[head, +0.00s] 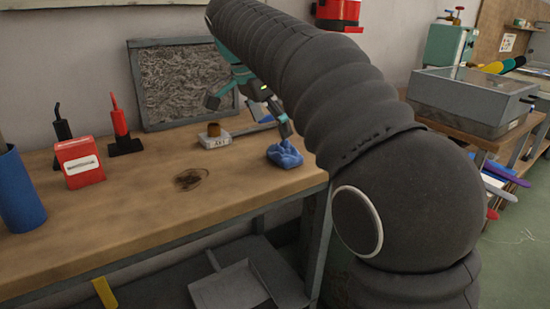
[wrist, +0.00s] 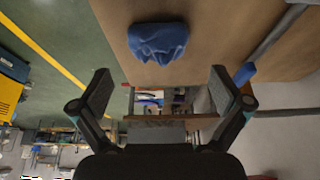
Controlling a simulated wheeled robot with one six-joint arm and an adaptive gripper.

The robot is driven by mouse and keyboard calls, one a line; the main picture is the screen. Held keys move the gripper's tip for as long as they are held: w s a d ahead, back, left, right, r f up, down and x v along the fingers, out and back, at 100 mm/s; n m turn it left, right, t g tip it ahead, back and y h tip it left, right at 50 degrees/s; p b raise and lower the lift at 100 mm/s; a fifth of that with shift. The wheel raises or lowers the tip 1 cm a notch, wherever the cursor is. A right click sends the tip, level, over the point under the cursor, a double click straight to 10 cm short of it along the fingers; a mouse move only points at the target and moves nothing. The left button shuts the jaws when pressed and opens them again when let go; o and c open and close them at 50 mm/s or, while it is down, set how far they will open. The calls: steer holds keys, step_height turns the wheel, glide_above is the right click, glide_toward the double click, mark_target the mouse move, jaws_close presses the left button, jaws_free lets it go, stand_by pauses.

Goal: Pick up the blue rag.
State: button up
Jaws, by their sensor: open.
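The blue rag (head: 285,155) lies crumpled on the right part of the wooden workbench (head: 120,220), near its edge. It also shows in the wrist view (wrist: 158,42), at the top middle, ahead of my fingertips. My gripper (wrist: 158,82) is open with nothing between its fingers. In the head view my gripper (head: 250,112) hangs beside and above the rag, partly hidden by my dark arm. One finger appears close to the rag there; I cannot tell whether it touches.
A small box with a brown top (head: 214,136) stands left of the rag. Farther left are a red soldering-iron-like tool (head: 120,127), a red box (head: 79,163) and a blue cylinder (head: 19,190). A framed grey panel (head: 180,85) leans on the wall. The bench's front middle is clear.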

mark_target(281, 145)
steer(key=shift+b+x, duration=0.6)
steer(key=shift+x, duration=3.1)
steer(key=shift+d, duration=0.1)
steer(key=c, duration=0.9)
